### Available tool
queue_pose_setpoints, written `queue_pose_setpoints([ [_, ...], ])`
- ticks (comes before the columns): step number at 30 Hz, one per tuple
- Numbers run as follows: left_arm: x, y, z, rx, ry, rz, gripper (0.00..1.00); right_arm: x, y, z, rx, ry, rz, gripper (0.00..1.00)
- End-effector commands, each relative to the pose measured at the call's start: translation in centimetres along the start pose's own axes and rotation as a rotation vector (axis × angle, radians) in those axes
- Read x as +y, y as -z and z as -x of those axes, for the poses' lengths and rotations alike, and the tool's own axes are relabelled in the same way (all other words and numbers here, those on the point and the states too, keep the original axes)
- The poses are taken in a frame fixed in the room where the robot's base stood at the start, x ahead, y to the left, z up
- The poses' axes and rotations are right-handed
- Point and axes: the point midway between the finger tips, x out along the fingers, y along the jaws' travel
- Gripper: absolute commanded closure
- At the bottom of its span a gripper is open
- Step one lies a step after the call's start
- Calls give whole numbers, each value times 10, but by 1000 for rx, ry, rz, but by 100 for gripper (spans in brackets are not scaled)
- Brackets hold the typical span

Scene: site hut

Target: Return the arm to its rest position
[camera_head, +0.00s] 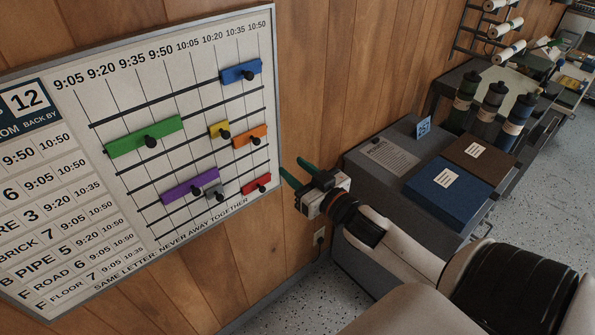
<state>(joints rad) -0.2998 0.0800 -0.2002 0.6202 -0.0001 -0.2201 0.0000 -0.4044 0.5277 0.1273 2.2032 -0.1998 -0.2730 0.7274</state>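My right gripper (291,166) is in front of the wood wall, just right of the white board's lower right edge. Its two green-tipped fingers stand apart with nothing between them, and it points left toward the board. My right arm (400,245) reaches in from the lower right corner. The white schedule board (85,110) carries colored sliders with black knobs: blue (235,74), green (128,143), yellow (214,130), orange (244,142), purple (178,192), grey (211,195) and red (250,189). The red one is nearest the gripper, with a gap between. My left gripper is out of view.
A grey cabinet (363,180) stands right of the gripper, with a blue box (428,200), a brown box (496,159) and a small blue card (423,128) on top. Dark bottles (491,101) stand behind. Speckled floor (555,190) is open at right.

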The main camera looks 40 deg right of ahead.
Motion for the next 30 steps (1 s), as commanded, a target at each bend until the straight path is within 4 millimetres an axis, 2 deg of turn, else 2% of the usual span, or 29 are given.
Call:
queue_pose_setpoints([
  [11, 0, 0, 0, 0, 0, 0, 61, 0, 1, 0, 2, 1, 0, 61],
  [14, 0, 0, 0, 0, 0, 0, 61, -5, 18, -2, 32, 15, 1, 61],
  [17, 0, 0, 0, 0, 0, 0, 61, -16, 62, -4, 114, 47, 4, 61],
  [20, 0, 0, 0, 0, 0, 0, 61, -28, 130, 0, 242, 88, 10, 61],
  [21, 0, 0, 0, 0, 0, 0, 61, -31, 161, 4, 300, 102, 14, 61],
  [23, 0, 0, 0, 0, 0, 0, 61, -34, 206, 14, 387, 117, 20, 61],
  [24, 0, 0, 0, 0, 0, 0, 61, -34, 236, 23, 446, 125, 25, 61],
  [26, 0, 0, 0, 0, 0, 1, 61, -32, 280, 39, 533, 131, 31, 61],
  [27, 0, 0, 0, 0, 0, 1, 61, -30, 308, 51, 592, 132, 36, 61],
  [30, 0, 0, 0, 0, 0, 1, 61, -18, 374, 88, 739, 125, 48, 61],
])
